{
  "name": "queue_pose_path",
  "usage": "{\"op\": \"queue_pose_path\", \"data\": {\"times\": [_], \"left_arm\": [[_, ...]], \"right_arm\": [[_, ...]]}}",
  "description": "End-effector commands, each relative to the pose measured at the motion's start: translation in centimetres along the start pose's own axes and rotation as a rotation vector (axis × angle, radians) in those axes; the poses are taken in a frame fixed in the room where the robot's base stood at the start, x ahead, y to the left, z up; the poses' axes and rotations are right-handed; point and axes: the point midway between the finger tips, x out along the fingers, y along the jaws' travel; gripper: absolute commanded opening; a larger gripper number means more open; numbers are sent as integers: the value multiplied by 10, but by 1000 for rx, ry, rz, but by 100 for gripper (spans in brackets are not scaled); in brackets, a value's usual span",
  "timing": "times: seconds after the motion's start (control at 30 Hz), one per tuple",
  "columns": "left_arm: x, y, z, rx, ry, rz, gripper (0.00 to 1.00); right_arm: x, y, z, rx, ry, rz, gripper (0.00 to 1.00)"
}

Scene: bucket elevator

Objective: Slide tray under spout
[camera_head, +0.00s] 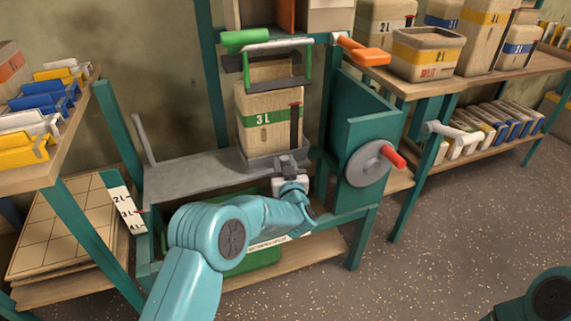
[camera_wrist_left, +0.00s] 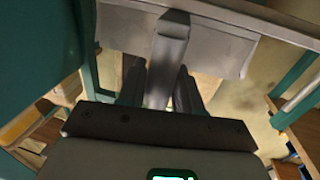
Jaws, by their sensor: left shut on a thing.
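A grey metal tray (camera_head: 262,164) lies at the right end of a grey shelf (camera_head: 190,180) in the green frame. A beige 3 L container (camera_head: 265,135) with a green band stands upright on it. My left gripper (camera_head: 288,168) is at the tray's front edge, shut on its handle. In the left wrist view, the grey handle (camera_wrist_left: 170,50) passes between the fingers of my left gripper (camera_wrist_left: 160,90), with the tray (camera_wrist_left: 222,48) behind it. A dark bracket and green-handled frame (camera_head: 278,62) sit around the container's top; I cannot make out the spout clearly. My right gripper is out of view.
A crank wheel (camera_head: 370,163) with a red knob and an orange lever (camera_head: 362,50) are to the right. A level scale (camera_head: 127,208) stands at the left. A green bin (camera_head: 252,258) is below. The shelf left of the tray is clear.

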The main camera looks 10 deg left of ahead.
Motion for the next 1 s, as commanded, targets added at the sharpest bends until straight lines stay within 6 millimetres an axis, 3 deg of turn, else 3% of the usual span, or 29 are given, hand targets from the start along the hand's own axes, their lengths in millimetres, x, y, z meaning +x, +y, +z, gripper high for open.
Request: {"op": "queue_pose_path", "data": {"times": [0.13, 0.17, 0.2, 0.53, 0.67, 0.77, 1.0], "left_arm": [[-2, 8, -2, 2, 2, 24, 0], [-2, 8, -2, 2, 3, 24, 44], [-2, 8, -2, 2, 3, 23, 53], [-2, 5, -2, 1, 2, 14, 53], [-11, 6, -3, 2, 1, 14, 53], [-28, 6, -5, 3, 0, 16, 53], [-93, 6, -6, 4, -1, 19, 53]], "right_arm": [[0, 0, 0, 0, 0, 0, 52], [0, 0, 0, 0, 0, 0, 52], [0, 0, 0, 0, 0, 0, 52], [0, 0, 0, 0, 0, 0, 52], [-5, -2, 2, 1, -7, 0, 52], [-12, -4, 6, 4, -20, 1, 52], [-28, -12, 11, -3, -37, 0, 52]]}}
